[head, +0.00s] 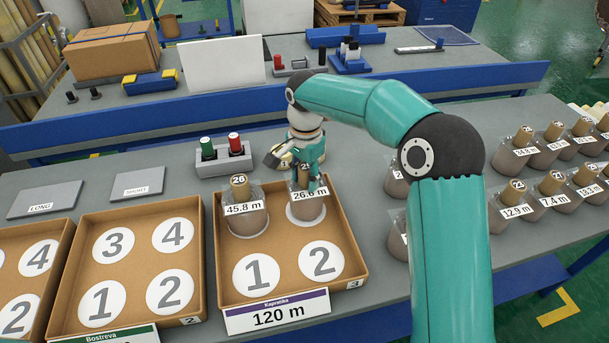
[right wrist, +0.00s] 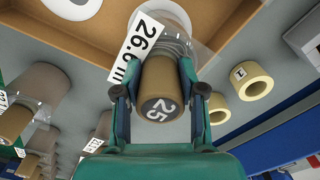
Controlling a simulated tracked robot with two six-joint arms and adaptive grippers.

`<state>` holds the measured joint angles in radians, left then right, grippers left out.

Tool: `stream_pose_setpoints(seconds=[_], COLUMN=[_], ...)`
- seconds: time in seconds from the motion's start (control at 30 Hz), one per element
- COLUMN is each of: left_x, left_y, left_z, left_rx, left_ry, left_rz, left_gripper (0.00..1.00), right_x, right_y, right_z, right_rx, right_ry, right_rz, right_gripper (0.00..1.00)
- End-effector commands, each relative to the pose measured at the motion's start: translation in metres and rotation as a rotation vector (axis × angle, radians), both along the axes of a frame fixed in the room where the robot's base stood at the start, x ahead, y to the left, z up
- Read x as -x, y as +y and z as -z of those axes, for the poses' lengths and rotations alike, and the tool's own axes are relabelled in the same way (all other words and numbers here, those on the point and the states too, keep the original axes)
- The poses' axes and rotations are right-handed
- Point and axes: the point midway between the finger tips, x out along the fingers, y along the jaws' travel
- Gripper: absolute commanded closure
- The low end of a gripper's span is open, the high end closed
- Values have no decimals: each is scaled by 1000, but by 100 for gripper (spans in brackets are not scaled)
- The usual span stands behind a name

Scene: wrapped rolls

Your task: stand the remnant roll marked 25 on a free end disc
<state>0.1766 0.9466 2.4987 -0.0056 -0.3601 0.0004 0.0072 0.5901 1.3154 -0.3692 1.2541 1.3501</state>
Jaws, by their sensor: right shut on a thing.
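My right gripper (head: 305,181) is shut on the brown core of the roll marked 25 (head: 307,207), labelled 26.6 m. The core's end with 25 shows between the fingers in the right wrist view (right wrist: 160,84). The roll is upright over the back right white disc of tray 3 (head: 350,250); I cannot tell whether it rests on it or hovers just above. The roll marked 26 (head: 250,219), labelled 45.8 m, stands on the back left disc. The front discs 1 (head: 256,275) and 2 (head: 321,261) are bare. My left gripper is not in view.
Tray 2 (head: 72,310) on the left has bare discs. Several wrapped rolls (head: 515,206) stand on the right, some behind my arm. A grey stand with green and red pieces (head: 222,158) is behind tray 3. Yellow rings (right wrist: 255,83) lie near the gripper.

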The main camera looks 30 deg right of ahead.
Motion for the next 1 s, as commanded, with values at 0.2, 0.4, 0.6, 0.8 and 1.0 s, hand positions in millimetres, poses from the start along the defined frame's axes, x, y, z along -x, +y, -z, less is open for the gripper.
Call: stream_pose_setpoints(seconds=[0.2, 0.4, 0.6, 0.8, 1.0], left_x=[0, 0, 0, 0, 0], left_y=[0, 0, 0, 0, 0], left_z=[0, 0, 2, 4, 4], left_rx=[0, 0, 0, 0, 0], left_ry=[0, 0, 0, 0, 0], left_rz=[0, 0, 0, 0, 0], left_gripper=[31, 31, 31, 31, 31], right_x=[0, 0, 0, 0, -1], right_y=[0, 0, 0, 0, 1], right_z=[-1, 0, 2, 5, 6], right_rx=[0, 0, 0, 0, 0], right_ry=[-1, -1, -1, -1, 0], right_rz=[0, 0, -1, -1, -2], right_gripper=[100, 100, 100, 100, 40])
